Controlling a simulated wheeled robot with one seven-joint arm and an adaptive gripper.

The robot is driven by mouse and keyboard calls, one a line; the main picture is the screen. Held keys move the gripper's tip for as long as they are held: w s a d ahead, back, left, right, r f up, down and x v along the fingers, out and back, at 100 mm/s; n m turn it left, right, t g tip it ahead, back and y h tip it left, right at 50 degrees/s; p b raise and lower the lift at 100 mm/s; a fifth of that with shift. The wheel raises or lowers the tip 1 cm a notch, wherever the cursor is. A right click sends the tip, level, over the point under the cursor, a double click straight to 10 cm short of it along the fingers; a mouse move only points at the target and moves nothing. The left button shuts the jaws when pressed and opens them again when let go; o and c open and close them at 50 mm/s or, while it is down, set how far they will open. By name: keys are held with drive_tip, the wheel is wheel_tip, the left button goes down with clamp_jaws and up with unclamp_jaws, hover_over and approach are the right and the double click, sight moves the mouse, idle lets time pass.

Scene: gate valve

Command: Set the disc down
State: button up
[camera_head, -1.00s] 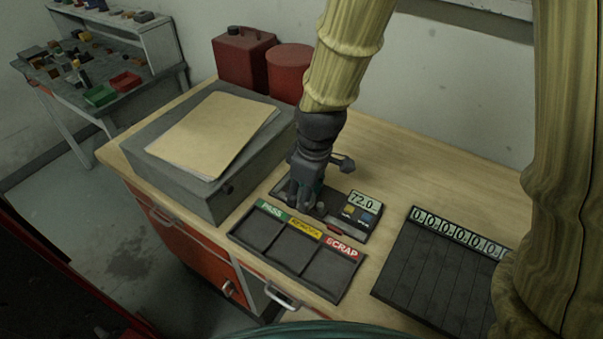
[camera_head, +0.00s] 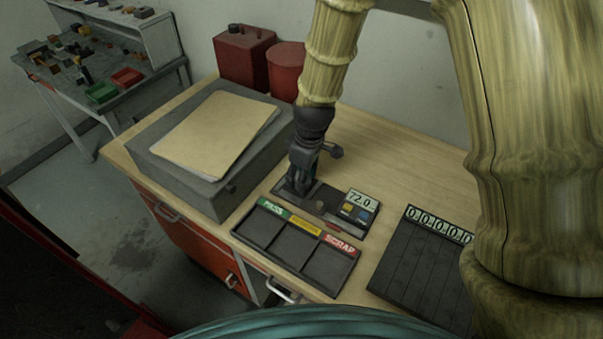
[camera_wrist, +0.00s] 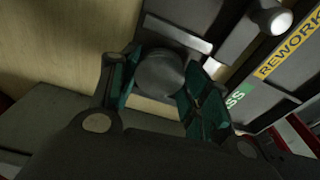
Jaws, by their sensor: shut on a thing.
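A round dark grey disc (camera_wrist: 160,73) sits between the teal-padded fingers of my gripper (camera_wrist: 155,90) in the wrist view, and the fingers are shut on it. In the head view my gripper (camera_head: 298,186) points down over the left end of a dark gauge base (camera_head: 335,215) with a display reading 72.0. The disc is hidden by the fingers there. I cannot tell whether it touches the base. The sorting tray (camera_head: 298,246), marked PASS, REWORK and SCRAP, lies just in front, and its compartments look empty.
A grey box (camera_head: 185,185) bearing a folder (camera_head: 215,135) stands close left of my gripper. A red canister (camera_head: 244,58) and a red drum (camera_head: 287,70) stand behind. A slotted black rack (camera_head: 415,262) lies at right. The bench behind the gauge is clear.

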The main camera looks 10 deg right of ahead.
drive_tip(key=shift+f, duration=0.2)
drive_tip(key=shift+s, duration=0.1)
drive_tip(key=shift+f, duration=0.2)
drive_tip(key=o, duration=1.3)
drive_tip(key=shift+r, duration=0.2)
wheel_tip(320, 180, up, 12)
drive_tip(key=d+b, duration=0.1)
drive_tip(key=b, duration=0.2)
drive_tip(key=shift+s+b, duration=0.35)
drive_tip(key=shift+s, duration=0.1)
drive_tip(key=shift+d+f, duration=0.1)
